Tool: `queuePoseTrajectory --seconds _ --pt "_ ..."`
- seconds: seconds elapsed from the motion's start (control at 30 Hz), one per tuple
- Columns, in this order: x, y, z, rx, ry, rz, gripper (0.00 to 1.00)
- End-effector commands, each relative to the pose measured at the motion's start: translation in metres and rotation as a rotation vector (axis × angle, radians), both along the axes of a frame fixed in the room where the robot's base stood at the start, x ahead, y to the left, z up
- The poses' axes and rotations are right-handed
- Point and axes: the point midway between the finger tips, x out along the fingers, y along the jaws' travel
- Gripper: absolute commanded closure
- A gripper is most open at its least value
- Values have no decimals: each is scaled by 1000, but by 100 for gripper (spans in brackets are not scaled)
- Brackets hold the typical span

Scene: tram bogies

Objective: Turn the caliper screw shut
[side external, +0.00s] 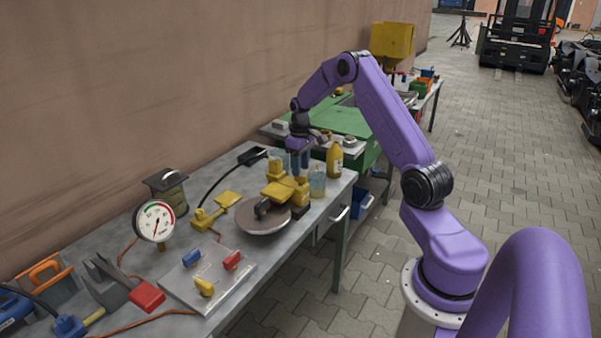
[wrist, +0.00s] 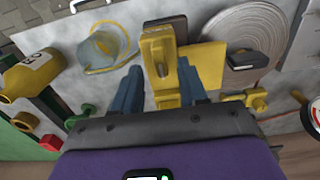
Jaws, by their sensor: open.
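The yellow caliper (side external: 278,190) sits over the edge of the metal brake disc (side external: 262,222) on the grey bench. In the wrist view the caliper (wrist: 205,62) and the disc (wrist: 262,22) show at the top. A yellow upright part of the caliper (wrist: 160,50), perhaps its screw, stands between my fingers. My gripper (side external: 299,165) points down over the back of the caliper. In the wrist view my gripper (wrist: 160,80) is open, one blue-grey finger on each side of the yellow part, with a gap seen at the left. Contact at the right finger is unclear.
A yellow bottle (side external: 334,160) and a clear cup (side external: 317,182) stand close to the right of my gripper. A dial gauge (side external: 155,221), a plate with coloured knobs (side external: 205,275) and a yellow tool with a black hose (side external: 212,212) lie to the left. A wall runs behind.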

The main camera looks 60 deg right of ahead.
Motion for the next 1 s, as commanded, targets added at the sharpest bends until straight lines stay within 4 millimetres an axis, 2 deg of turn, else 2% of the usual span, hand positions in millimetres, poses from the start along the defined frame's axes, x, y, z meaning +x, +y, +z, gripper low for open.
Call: queuePoseTrajectory --seconds 0.2,0.57,0.63,0.7,0.73,1.0 --pt "0 0 -23 1 2 -2 57" --pt "0 0 -27 0 -1 -1 57" --pt "0 0 -27 0 -1 -1 74" --pt "0 0 -27 0 0 -1 96" --pt "0 0 -27 0 0 -1 100" --pt "0 -1 -27 0 0 -12 100"
